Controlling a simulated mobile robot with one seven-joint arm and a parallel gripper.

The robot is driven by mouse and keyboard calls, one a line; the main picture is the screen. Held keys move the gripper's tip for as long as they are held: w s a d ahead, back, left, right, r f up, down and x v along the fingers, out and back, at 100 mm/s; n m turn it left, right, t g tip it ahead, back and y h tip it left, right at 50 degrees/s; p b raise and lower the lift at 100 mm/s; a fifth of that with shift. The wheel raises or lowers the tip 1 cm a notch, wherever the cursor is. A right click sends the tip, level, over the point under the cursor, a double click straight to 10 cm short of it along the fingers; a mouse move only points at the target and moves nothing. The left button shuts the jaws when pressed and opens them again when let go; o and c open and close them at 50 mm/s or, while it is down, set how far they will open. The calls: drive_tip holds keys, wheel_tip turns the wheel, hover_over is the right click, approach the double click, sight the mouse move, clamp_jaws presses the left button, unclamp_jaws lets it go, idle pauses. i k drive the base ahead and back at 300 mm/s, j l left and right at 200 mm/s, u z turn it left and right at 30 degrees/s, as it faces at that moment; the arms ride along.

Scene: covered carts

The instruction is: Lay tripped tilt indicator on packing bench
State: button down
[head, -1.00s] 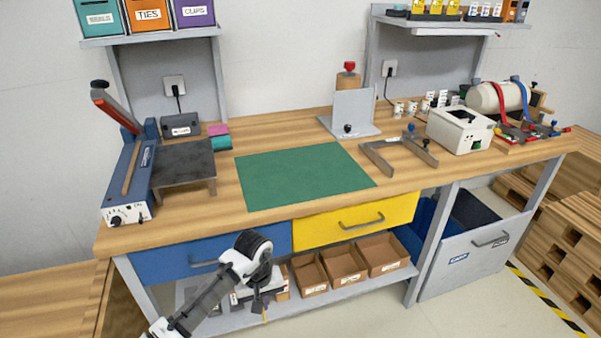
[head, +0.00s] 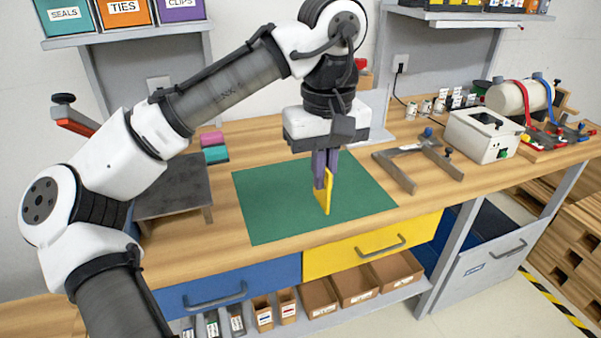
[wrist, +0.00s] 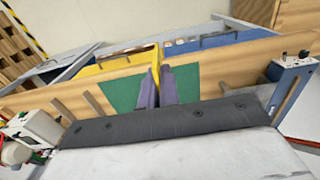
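My gripper (head: 325,172) points down over the green mat (head: 270,215) on the packing bench (head: 225,228). Its purple-grey fingers are closed on a thin yellow piece, seemingly the tilt indicator (head: 326,196). The piece stands on edge below the fingertips, and I cannot tell whether its lower end touches the mat. Its face and any tripped mark are too small to read.
A dark raised plate (head: 170,190) stands left of the mat. A grey bracket (head: 400,170) and a white box device (head: 482,135) stand to the right. Yellow (head: 350,257) and blue (head: 190,298) drawers sit under the front edge. Bare mat lies around the gripper.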

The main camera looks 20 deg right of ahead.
sight(282, 193)
drive_tip(key=i, duration=0.95)
